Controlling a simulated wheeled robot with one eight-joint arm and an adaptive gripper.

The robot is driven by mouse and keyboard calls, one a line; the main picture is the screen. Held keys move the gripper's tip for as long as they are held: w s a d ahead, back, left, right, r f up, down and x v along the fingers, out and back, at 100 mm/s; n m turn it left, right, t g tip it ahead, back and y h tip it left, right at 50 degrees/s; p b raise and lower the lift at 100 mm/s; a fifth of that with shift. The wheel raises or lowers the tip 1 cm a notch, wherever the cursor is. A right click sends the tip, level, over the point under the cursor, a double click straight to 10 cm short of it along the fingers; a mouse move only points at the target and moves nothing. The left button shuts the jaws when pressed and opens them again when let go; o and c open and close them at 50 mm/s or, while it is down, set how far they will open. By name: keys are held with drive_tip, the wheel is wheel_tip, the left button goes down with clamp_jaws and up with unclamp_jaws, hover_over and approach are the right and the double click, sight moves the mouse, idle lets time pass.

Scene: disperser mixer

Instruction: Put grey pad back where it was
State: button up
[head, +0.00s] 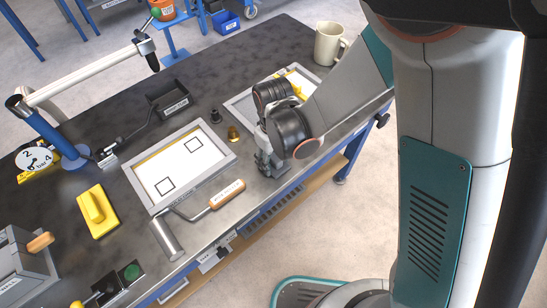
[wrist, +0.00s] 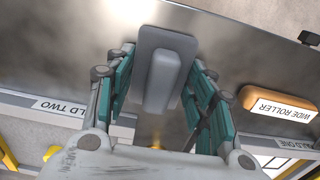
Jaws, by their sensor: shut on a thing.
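The grey pad (wrist: 174,42) is a flat rounded plate with a raised ridge handle (wrist: 160,82), seen in the wrist view. My gripper (wrist: 160,85) is shut on the pad, with a teal-lined finger on either side of the ridge. The pad is over the dark bench top; I cannot tell whether it touches. In the head view my gripper (head: 268,165) is low at the bench's front edge, between the two framed moulds, and mostly hides the pad.
The wide roller (head: 227,194) lies left of my gripper, by the first framed mould (head: 180,163). The second framed mould (head: 245,101) is partly behind my arm. A brass weight (head: 233,134) stands close by. A yellow pad (head: 97,212) and a mug (head: 328,44) are farther off.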

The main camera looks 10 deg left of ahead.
sight(273, 156)
drive_tip(key=shift+f, duration=0.2)
drive_tip(key=o, duration=1)
drive_tip(key=shift+o, duration=0.2)
drive_tip(key=shift+r, duration=0.2)
wheel_tip(273, 156, up, 12)
drive_tip(key=p, duration=0.4)
drive_tip(key=shift+p, duration=0.35)
